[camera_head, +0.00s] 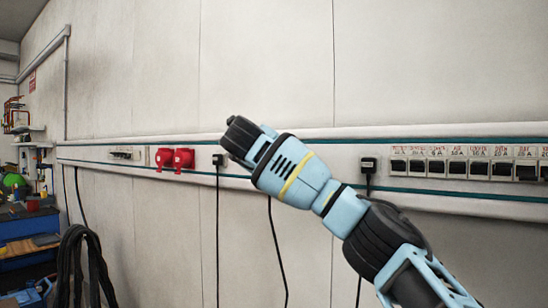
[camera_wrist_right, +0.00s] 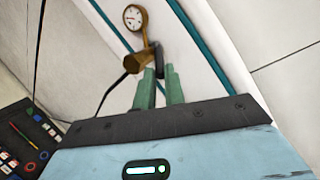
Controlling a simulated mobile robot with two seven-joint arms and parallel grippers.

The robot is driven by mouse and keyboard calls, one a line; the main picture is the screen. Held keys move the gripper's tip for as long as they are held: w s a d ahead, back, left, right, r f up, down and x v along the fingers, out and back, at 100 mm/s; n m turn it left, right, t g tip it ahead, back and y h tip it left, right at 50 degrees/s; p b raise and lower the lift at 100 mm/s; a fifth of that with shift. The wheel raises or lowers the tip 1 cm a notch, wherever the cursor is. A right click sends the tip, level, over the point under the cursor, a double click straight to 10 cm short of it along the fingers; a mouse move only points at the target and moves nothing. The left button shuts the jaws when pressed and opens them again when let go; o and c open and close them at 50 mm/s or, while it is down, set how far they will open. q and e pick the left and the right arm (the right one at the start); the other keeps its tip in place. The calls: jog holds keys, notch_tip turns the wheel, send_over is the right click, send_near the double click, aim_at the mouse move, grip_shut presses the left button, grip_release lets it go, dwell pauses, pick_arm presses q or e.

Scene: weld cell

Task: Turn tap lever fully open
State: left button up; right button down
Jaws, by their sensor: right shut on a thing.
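The tap (camera_wrist_right: 141,62) shows in the right wrist view as a brass-coloured body on the wall strip, with a round dial gauge (camera_wrist_right: 135,17) above it. My right gripper (camera_wrist_right: 160,72) has green fingers and is shut on the tap's dark lever (camera_wrist_right: 157,57). The fingers hide part of the lever, so its exact angle is hard to tell. In the head view my right arm reaches from the lower right to the wall, and it hides the tap and the fingertips. My left gripper is in neither view.
A wall trunking strip carries red sockets (camera_head: 174,158), a row of breakers (camera_head: 460,165) and black plugs (camera_head: 368,163) with hanging cables. A dark coiled hose (camera_head: 82,262) hangs at lower left, near a blue workbench (camera_head: 28,248). A control panel (camera_wrist_right: 27,142) shows in the wrist view.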

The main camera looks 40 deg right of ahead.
jog(key=shift+w+a+m+g+h, duration=0.3)
jog(key=shift+m+g+h, duration=0.2)
jog(key=shift+g, duration=0.2)
jog(key=c, duration=1.5)
grip_release()
jog(key=shift+f, duration=0.15)
jog(key=shift+a, duration=0.1)
